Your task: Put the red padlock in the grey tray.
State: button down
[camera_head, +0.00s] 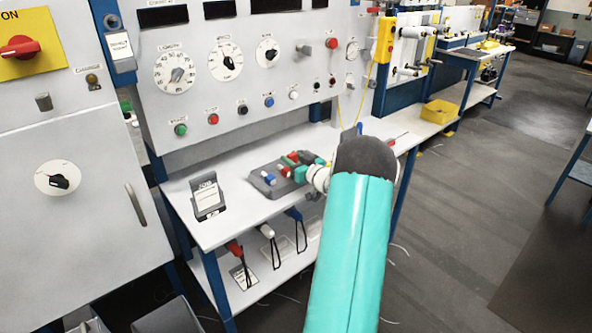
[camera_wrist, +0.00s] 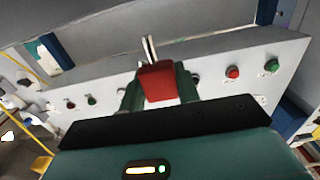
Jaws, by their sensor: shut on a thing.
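My gripper (camera_wrist: 160,92) is shut on the red padlock (camera_wrist: 157,84) in the wrist view. The green fingers press on its two sides, and its metal shackle points up in that view. In the head view, the grey tray (camera_head: 258,186) lies on the white bench, with small red, blue and green items in or above it. My gripper (camera_head: 308,166) is close to the tray's right side there, partly hidden by my arm. I cannot tell which red patch in the head view is the held padlock, nor whether it touches the tray.
A dark sign stand (camera_head: 207,197) stands on the bench left of the tray. The control panel (camera_head: 240,95) with dials and buttons rises behind. Red, white and blue padlocks hang below the bench front. A yellow bin (camera_head: 440,111) sits farther right.

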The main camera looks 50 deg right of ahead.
aim_at(296, 161)
jog(key=shift+d+f, duration=1)
jog(key=shift+f, duration=0.15)
jog(key=shift+w+d+f, duration=0.1)
jog(key=shift+f, duration=1.6)
jog(key=shift+f, duration=0.1)
jog(key=c, duration=1)
grip_release()
jog(key=shift+s, duration=0.3)
jog(key=v, duration=1.1)
jog(key=shift+s, duration=0.2)
